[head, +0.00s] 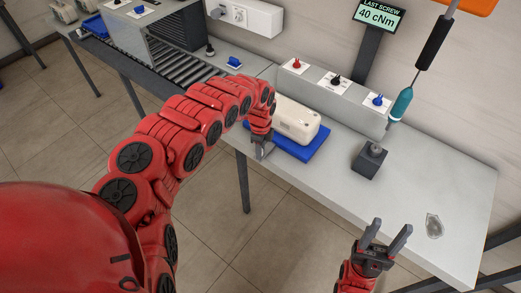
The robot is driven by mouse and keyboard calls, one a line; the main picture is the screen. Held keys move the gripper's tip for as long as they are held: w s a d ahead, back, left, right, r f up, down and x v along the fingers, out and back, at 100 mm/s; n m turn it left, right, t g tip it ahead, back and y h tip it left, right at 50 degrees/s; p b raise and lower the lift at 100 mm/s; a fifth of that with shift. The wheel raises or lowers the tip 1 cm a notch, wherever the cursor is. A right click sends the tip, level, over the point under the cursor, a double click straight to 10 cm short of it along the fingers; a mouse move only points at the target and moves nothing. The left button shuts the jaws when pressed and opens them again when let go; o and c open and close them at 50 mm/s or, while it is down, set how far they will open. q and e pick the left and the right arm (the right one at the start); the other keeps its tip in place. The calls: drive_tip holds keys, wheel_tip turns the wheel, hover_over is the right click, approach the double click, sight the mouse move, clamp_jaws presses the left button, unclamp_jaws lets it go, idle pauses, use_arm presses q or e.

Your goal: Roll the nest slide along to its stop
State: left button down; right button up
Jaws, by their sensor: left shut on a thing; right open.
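The nest slide (311,149) is a blue plate lying on the grey worktable, with a white monitor housing (297,119) resting on it. My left gripper (262,152) is at the left front edge of the nest slide, near the table's front edge, and is shut on it; the exact grip spot is small and partly hidden by the gripper. No stop for the slide can be made out. My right gripper (386,236) is open and empty, in front of the table's front edge at the lower right.
A dark block (369,159) stands right of the nest slide, below a hanging teal-and-black screwdriver (402,102). A panel with red, black and blue knobs (336,84) stands behind. A clear bag (434,226) lies at right. A roller conveyor (181,68) joins at left.

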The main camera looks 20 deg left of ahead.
sight(272, 144)
idle(0.7)
use_arm(q)
drive_tip(key=shift+w+d+f+b, duration=0.15)
drive_tip(key=shift+w+b, duration=0.1)
drive_tip(key=shift+b, duration=0.15)
drive_tip(key=w+b, duration=0.1)
drive_tip(key=b, duration=0.1)
drive_tip(key=w+d+b, duration=0.1)
drive_tip(key=w+b, duration=0.1)
drive_tip(key=b, duration=0.1)
drive_tip(key=w+b, duration=0.2)
drive_tip(key=b, duration=0.1)
drive_tip(key=shift+w+d, duration=0.1)
drive_tip(key=shift+d, duration=0.25)
drive_tip(key=shift+w+d, duration=0.1)
drive_tip(key=shift+w, duration=0.1)
drive_tip(key=shift+r, duration=0.35)
drive_tip(key=c, duration=0.9)
unclamp_jaws()
drive_tip(key=shift+o, duration=1.4)
drive_tip(key=shift+w+f, duration=0.1)
drive_tip(key=shift+f, duration=0.05)
